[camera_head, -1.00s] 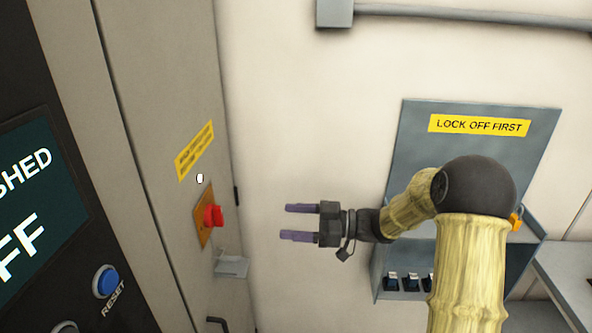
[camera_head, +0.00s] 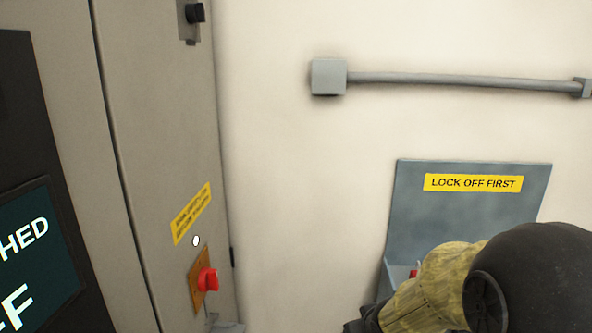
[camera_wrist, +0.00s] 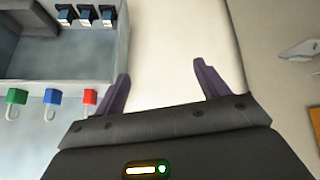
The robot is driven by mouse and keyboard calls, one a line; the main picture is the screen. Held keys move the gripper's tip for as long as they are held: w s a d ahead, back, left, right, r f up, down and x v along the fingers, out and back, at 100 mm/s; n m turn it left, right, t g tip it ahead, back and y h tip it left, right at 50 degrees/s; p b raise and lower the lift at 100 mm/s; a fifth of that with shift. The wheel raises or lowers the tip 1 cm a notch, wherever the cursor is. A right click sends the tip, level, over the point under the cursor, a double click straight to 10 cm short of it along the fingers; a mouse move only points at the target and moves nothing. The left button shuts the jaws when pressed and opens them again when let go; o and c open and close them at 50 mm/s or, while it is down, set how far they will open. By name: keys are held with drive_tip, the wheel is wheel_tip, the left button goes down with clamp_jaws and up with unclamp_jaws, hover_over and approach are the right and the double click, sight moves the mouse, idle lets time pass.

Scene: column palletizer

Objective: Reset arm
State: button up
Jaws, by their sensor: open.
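My gripper (camera_wrist: 161,74) shows in the wrist view with its two purple fingers apart and nothing between them. Pale wall lies behind the gap. In the head view my arm's yellowish sleeve and black joint fill the lower right corner, and the gripper is out of that picture. The arm covers part of the blue-grey lockout board (camera_head: 470,215) with its yellow "LOCK OFF FIRST" label.
A red switch (camera_head: 207,280) on an orange plate sits on the grey cabinet (camera_head: 160,130) at left. The wrist view shows green (camera_wrist: 17,96), blue (camera_wrist: 52,96) and red (camera_wrist: 89,96) padlocks below a grey tray (camera_wrist: 60,68). A grey conduit (camera_head: 460,80) crosses the wall.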

drive_tip(key=s+f+m+g, duration=0.2)
drive_tip(key=s+g, duration=0.2)
drive_tip(key=s, duration=0.9)
drive_tip(key=shift+f+m+g, duration=0.15)
drive_tip(key=shift+m+g, duration=0.15)
drive_tip(key=shift+m, duration=0.1)
drive_tip(key=shift+d, duration=0.1)
